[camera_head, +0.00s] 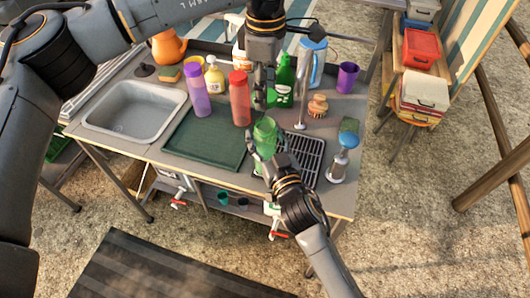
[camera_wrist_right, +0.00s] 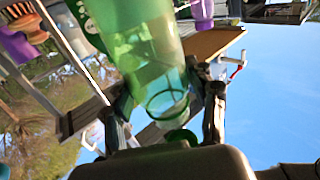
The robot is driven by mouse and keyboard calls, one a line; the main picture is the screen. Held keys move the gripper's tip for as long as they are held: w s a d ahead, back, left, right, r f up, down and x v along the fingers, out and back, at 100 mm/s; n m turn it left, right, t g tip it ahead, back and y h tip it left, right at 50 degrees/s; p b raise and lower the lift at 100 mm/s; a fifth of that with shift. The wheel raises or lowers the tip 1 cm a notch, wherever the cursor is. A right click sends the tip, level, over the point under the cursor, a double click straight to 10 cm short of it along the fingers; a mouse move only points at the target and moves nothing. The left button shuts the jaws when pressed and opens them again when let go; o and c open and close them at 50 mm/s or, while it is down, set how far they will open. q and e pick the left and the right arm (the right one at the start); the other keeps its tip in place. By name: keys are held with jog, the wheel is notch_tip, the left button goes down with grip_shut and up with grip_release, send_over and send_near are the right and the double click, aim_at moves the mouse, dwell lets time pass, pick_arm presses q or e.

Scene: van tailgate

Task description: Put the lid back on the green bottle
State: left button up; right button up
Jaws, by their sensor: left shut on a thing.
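The green bottle (camera_head: 265,133) is translucent and stands between the fingers of my right gripper (camera_head: 268,148), near the front of the counter. In the right wrist view the bottle (camera_wrist_right: 150,60) fills the space between my fingers, which touch its sides. My left gripper (camera_head: 261,98) points down just above and slightly left of the bottle's top. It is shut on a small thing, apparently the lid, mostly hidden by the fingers. A small green piece (camera_wrist_right: 182,136) shows past the bottle's ringed end in the wrist view; I cannot tell if it is the lid.
A red bottle (camera_head: 240,98) and purple bottle (camera_head: 196,92) stand left of my left gripper. A darker green bottle (camera_head: 285,80) stands behind right. A black rack (camera_head: 305,160) and blue-topped dispenser (camera_head: 345,155) are at right. The dark green mat (camera_head: 205,138) is clear.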

grip_shut()
pick_arm(q)
jog(key=shift+f, duration=2.5)
jog(key=shift+f, duration=0.15)
jog(key=shift+f, duration=0.75)
jog(key=shift+f, duration=0.55)
